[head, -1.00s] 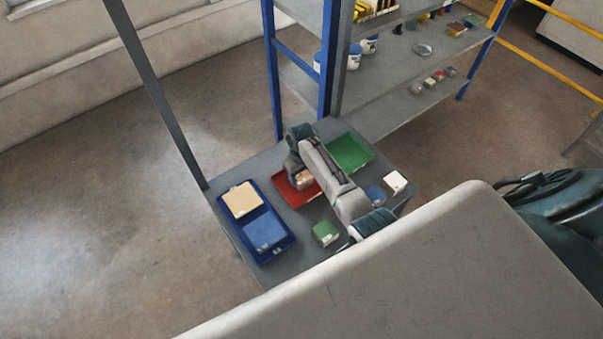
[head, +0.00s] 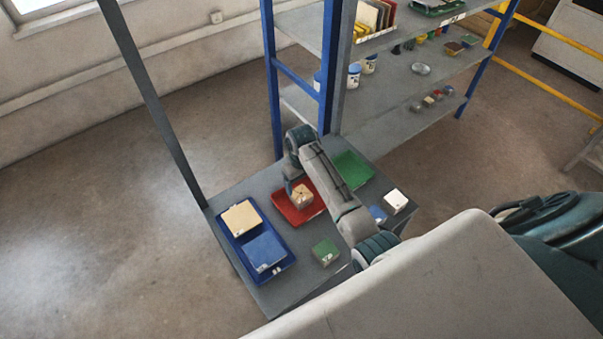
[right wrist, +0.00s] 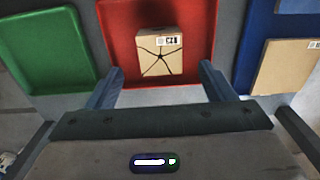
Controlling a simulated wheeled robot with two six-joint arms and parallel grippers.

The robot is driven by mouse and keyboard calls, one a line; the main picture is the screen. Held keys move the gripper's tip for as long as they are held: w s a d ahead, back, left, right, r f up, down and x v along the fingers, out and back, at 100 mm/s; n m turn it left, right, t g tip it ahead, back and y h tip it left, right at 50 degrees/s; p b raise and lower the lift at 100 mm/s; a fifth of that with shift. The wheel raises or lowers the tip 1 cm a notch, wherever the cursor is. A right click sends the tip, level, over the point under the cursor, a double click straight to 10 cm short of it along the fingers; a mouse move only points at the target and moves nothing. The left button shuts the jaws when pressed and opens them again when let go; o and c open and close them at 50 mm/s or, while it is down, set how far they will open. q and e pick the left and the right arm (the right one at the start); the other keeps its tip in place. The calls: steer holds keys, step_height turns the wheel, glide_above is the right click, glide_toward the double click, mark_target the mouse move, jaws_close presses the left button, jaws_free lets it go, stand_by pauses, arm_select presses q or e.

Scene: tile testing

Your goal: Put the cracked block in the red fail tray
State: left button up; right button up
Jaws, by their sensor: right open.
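The cracked block (head: 302,197) is a tan cube with dark crack lines and a white label. It lies inside the red fail tray (head: 316,211). In the right wrist view the block (right wrist: 160,56) rests on the floor of the red tray (right wrist: 118,50). My right gripper (right wrist: 159,84) is open, its two fingers apart with nothing between them, just short of the block on the near side. In the head view my right gripper (head: 290,186) is beside the block and partly hidden by its own arm. My left gripper is not in view.
A green tray (head: 352,171) lies beside the red one. A blue tray (head: 284,263) holds a tan and a blue tile. A green block (head: 326,252), a white block (head: 395,200) and a blue block (head: 377,214) stand on the grey table. A shelf (head: 400,92) stands behind.

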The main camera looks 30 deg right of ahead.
mark_target(302, 194)
step_height(302, 194, up, 6)
steer(key=shift+f+b, duration=0.1)
steer(key=shift+b, duration=0.35)
